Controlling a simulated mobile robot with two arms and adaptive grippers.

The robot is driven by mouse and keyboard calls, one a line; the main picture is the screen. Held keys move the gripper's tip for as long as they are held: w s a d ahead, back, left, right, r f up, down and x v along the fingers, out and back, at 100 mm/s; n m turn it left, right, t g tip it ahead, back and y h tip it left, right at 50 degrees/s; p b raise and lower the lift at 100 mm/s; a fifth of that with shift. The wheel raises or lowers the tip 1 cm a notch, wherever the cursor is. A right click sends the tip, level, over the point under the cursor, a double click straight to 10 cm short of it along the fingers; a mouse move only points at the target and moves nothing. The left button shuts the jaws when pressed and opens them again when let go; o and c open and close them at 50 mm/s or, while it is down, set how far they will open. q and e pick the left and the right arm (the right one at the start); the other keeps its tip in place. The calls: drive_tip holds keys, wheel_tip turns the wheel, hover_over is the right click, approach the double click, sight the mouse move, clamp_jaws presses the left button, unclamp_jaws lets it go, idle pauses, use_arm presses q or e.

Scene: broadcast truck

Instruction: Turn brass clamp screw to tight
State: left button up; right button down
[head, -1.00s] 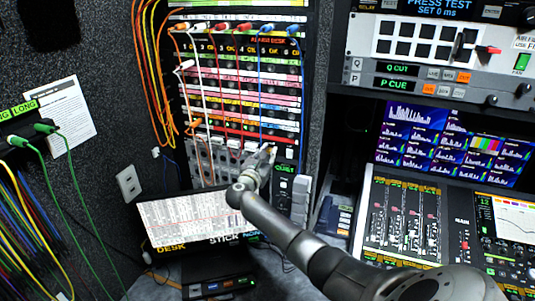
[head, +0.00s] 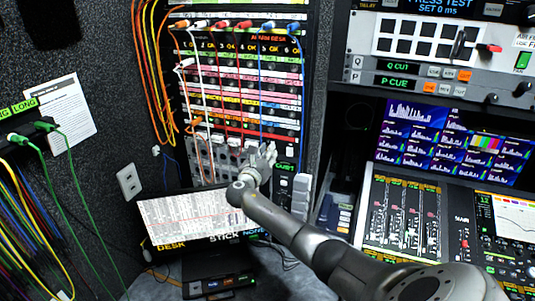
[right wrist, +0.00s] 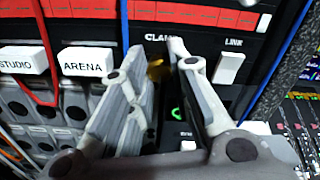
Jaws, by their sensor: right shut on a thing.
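The brass clamp screw (right wrist: 155,70) shows as a small gold piece under the "CLAMP" label in the right wrist view, between the fingers of my right gripper (right wrist: 156,52). These fingers are shut on it, one on each side, and hide part of it. In the head view my right gripper (head: 264,152) is at the lower right of the patch rack, and the screw is hidden there. The screw's turn angle cannot be read. My left gripper is not in view.
A white "LINK" switch (right wrist: 229,68) sits right of the fingers, and an "ARENA" label block (right wrist: 86,62) sits left. Blue and red cables hang close by. A laptop-like screen (head: 190,218) stands below the rack, and a mixing console (head: 410,215) is at right.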

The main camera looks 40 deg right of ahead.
drive_tip(key=shift+s+a+f, duration=0.1)
drive_tip(key=shift+f, duration=0.3)
drive_tip(key=c, duration=1.6)
unclamp_jaws()
drive_tip(key=o, duration=0.3)
drive_tip(key=shift+r, duration=0.15)
drive_tip(key=v, duration=1.2)
